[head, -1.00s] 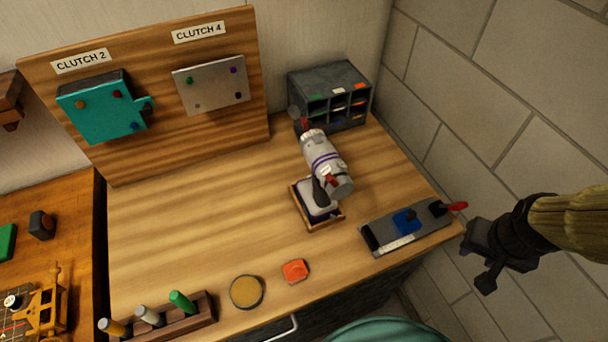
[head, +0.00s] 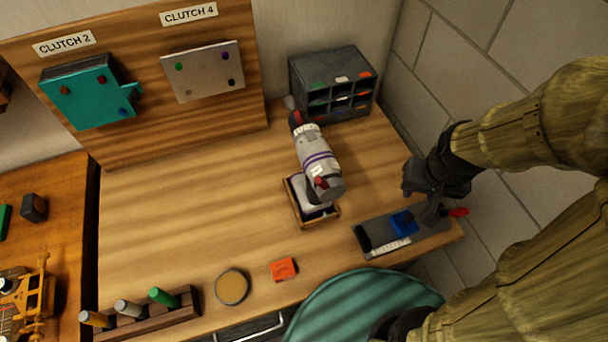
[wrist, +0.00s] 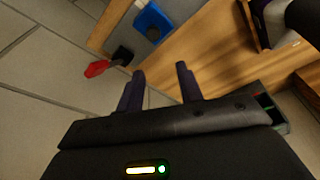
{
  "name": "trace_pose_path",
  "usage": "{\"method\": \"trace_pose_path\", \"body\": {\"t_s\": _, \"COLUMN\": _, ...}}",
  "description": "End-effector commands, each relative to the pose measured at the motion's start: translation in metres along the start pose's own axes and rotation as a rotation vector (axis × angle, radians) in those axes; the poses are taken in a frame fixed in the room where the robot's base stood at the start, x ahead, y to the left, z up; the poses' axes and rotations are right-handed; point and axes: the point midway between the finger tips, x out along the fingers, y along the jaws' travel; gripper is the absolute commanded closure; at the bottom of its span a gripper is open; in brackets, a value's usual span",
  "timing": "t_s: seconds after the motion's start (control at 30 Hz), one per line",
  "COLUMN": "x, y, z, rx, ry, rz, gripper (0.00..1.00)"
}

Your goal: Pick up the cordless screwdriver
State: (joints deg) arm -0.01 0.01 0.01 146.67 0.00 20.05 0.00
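What appears to be the cordless screwdriver (head: 318,160) is a thick light-grey body with purple bands, a dark nose and a red part. It sits in or over a small wooden tray (head: 305,221) right of the table's middle. Its lower part is largely hidden in the head view. In the wrist view, the tray (wrist: 252,25) and part of a dark and pale thing show at the top right. My gripper (wrist: 160,85) is open and empty, with its two fingers apart. In the head view my gripper (head: 430,206) is right of the screwdriver, not touching it.
A grey fixture (head: 376,240) with a blue block and red handle lies below my gripper. A dark compartment organizer (head: 300,78) stands behind. An orange block (head: 283,269), round yellow disc (head: 232,287) and marker rack (head: 190,306) line the front. The table's left middle is clear.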

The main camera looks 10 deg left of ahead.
Motion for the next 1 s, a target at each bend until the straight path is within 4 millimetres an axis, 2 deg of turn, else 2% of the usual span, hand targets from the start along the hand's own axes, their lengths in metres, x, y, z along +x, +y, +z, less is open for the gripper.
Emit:
{"method": "trace_pose_path", "body": {"t_s": 0.27, "x": 0.000, "y": 0.000, "z": 0.000, "rx": 0.000, "ry": 0.000, "rz": 0.000, "gripper": 0.64}}
{"method": "trace_pose_path", "body": {"t_s": 0.47, "x": -0.010, "y": -0.008, "z": -0.008, "rx": -0.023, "ry": -0.007, "rz": -0.006, "gripper": 0.24}}
{"method": "trace_pose_path", "body": {"t_s": 0.5, "x": -0.016, "y": -0.013, "z": -0.012, "rx": -0.038, "ry": -0.012, "rz": -0.010, "gripper": 0.20}}
{"method": "trace_pose_path", "body": {"t_s": 0.53, "x": -0.021, "y": -0.018, "z": -0.015, "rx": -0.051, "ry": -0.017, "rz": -0.013, "gripper": 0.20}}
{"method": "trace_pose_path", "body": {"t_s": 0.67, "x": -0.051, "y": -0.047, "z": -0.035, "rx": -0.131, "ry": -0.049, "rz": -0.031, "gripper": 0.20}}
{"method": "trace_pose_path", "body": {"t_s": 0.8, "x": -0.089, "y": -0.089, "z": -0.055, "rx": -0.238, "ry": -0.096, "rz": -0.049, "gripper": 0.20}}
{"method": "trace_pose_path", "body": {"t_s": 1.0, "x": -0.146, "y": -0.155, "z": -0.071, "rx": -0.391, "ry": -0.160, "rz": -0.064, "gripper": 0.20}}
